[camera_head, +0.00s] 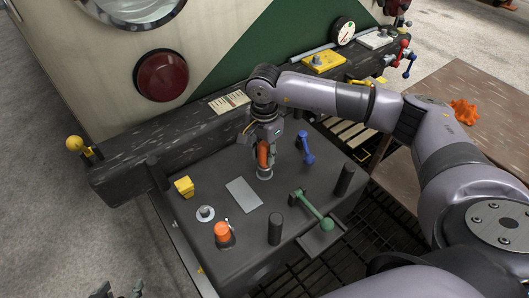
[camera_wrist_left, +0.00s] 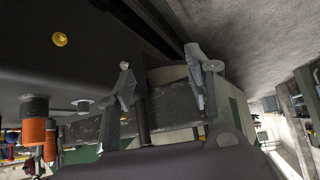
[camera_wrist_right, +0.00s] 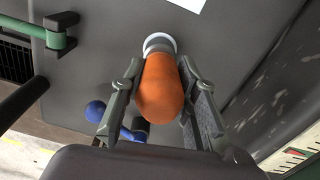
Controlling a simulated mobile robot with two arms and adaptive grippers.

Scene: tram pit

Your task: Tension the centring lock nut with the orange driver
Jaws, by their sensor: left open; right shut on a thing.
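My right gripper (camera_head: 264,142) is shut on the orange driver (camera_head: 263,155), which stands upright over the grey box top. In the right wrist view the driver's rounded orange handle (camera_wrist_right: 160,88) sits between the two fingers (camera_wrist_right: 160,72). Its far end meets a pale grey round collar (camera_wrist_right: 159,43); I cannot tell whether that is the lock nut or part of the driver. A silver nut-like piece on a round washer (camera_head: 205,213) stands further left on the box. My left gripper (camera_head: 120,291) is at the bottom left edge, open and empty, also in its wrist view (camera_wrist_left: 163,82).
The box top also carries an orange-capped piece (camera_head: 223,234), a yellow block (camera_head: 184,187), a blue lever (camera_head: 306,149), a green lever (camera_head: 316,213), black posts (camera_head: 275,228) and a grey plate (camera_head: 243,195). A dark beam (camera_head: 190,128) runs behind. A brown table (camera_head: 480,110) stands right.

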